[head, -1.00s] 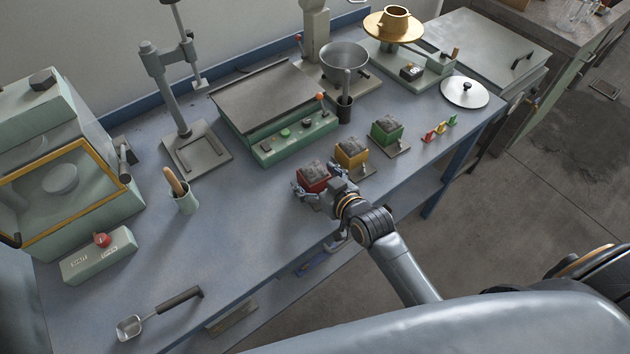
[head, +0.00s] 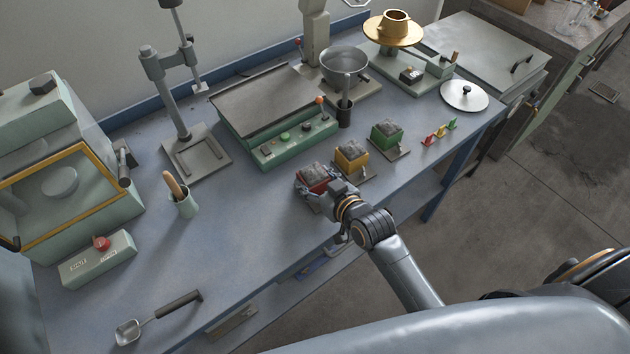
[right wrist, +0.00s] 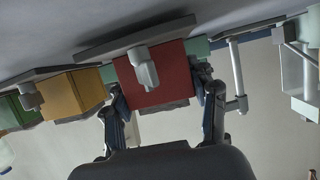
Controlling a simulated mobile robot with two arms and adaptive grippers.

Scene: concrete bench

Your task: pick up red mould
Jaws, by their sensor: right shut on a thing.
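The red mould (head: 312,177), a small box filled with grey material, is at the front of the blue bench in the head view. My right gripper (head: 322,189) is shut on it, with one finger on each side. In the right wrist view the red mould (right wrist: 158,78) sits between the two fingers of my right gripper (right wrist: 162,100). The mould is on or very near its base plate (right wrist: 135,38); I cannot tell if there is a gap. My left gripper is not in view.
A yellow mould (head: 351,155) and a green mould (head: 387,132) stand close by to the right. A green control box (head: 290,142) is behind. A cup with a wooden handle (head: 184,203) stands left. The bench between the cup and scoop (head: 160,317) is clear.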

